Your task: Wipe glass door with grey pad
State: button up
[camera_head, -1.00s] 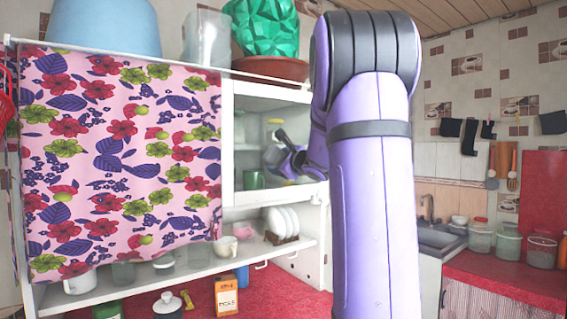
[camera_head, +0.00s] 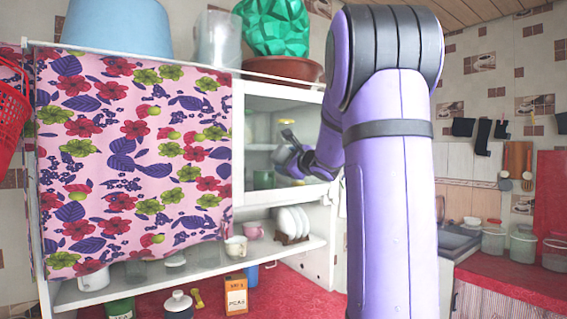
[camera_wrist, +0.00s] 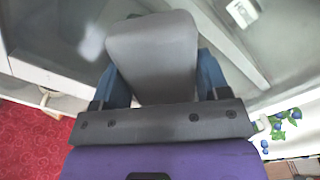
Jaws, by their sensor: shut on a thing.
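The grey pad (camera_wrist: 152,55) fills the middle of the wrist view. My gripper (camera_wrist: 155,88) is shut on it, with a blue finger at each side. The glass door (camera_head: 270,118) is on the white cabinet, right of the flowered curtain. In the wrist view the door's pane (camera_wrist: 75,30) lies behind the pad. In the head view my gripper (camera_head: 287,143) is in front of the glass, partly hidden by my purple arm. I cannot tell whether the pad touches the glass.
A flowered curtain (camera_head: 130,150) covers the cabinet's left side. The open shelf below holds cups and a rack of white plates (camera_head: 292,222). A box (camera_head: 236,294) and a lidded pot (camera_head: 174,303) stand on the red counter. A basin and bowls sit on top.

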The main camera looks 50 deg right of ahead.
jog(key=s+d, duration=0.2)
jog(key=d, duration=0.7)
jog(key=shift+d, duration=0.3)
dwell(0.6)
jog(key=shift+w+a, duration=0.25)
jog(key=shift+a, duration=1.05)
jog(key=shift+w+a, duration=0.25)
jog(key=shift+a, duration=1.05)
jog(key=shift+w+a, duration=0.25)
jog(key=shift+a, duration=1.05)
jog(key=shift+w+a, duration=0.3)
jog(key=shift+a, duration=0.7)
jog(key=shift+w+a, duration=0.3)
jog(key=shift+a, duration=0.65)
jog(key=shift+v, duration=2.95)
